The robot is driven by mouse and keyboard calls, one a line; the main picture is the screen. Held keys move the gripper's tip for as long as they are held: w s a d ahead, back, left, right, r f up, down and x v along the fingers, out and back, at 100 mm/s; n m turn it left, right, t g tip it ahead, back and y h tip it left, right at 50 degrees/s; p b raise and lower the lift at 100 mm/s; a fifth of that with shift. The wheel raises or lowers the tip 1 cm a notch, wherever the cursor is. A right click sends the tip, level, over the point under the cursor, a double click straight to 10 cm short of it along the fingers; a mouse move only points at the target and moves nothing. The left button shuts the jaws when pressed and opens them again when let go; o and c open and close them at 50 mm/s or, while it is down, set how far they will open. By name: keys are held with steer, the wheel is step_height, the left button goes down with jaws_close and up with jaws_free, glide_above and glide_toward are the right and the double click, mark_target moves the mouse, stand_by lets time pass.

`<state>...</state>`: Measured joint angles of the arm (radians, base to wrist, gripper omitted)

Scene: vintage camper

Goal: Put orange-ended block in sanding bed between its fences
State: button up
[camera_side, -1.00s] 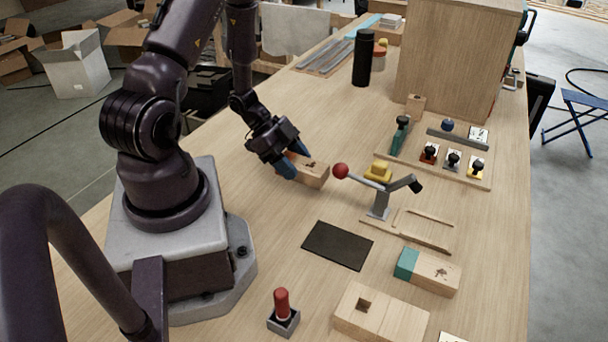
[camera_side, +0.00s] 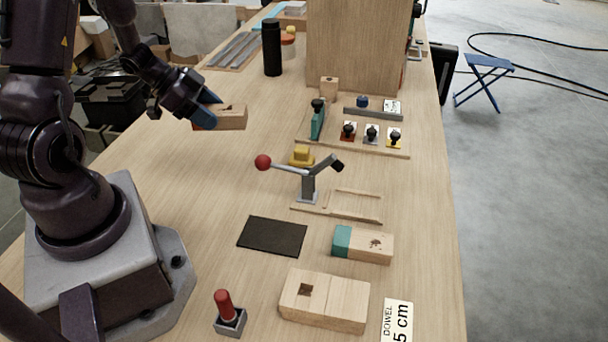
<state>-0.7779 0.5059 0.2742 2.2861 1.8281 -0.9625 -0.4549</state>
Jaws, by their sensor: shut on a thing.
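My gripper (camera_side: 207,110) is shut on a wooden block (camera_side: 232,117) at the upper left of the work area. The block lies about level, with an orange-red strip showing at its left end by the blue fingertips. It looks raised above the table, but the gap is hard to judge. Two thin wooden strips (camera_side: 355,192), which look like the fences of the sanding bed (camera_side: 345,204), lie to the right and nearer the camera. The space between them is empty. My gripper is well apart from the bed.
A lever clamp (camera_side: 308,186) with a red ball stands at the bed's left, with a yellow block (camera_side: 301,155) behind it. A dark mat (camera_side: 272,236), teal-ended block (camera_side: 362,244) and holed wooden block (camera_side: 325,299) lie nearer. A tool board (camera_side: 385,150) lies behind.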

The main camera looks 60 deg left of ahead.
steer(key=w+d+r+n+t+y, duration=0.1)
steer(key=w+r+n+y, duration=0.2)
steer(key=w+n, duration=0.15)
steer(key=w+d+r+n+y, duration=0.1)
steer(key=w+r+n+y, duration=0.15)
steer(key=w, duration=0.25)
steer(key=w+d+r, duration=0.2)
steer(key=d, duration=0.6)
steer(key=w+d+r, duration=0.1)
steer(key=w+d, duration=0.1)
steer(key=d, duration=0.6)
steer(key=shift+m+h, duration=0.4)
steer(key=shift+h, duration=0.05)
steer(key=s+f, duration=0.2)
steer(key=s+d+f, duration=0.1)
steer(key=f, duration=0.1)
steer(key=shift+s+d+f, duration=0.15)
steer(key=shift+s+f, duration=0.05)
steer(key=shift+s, duration=0.15)
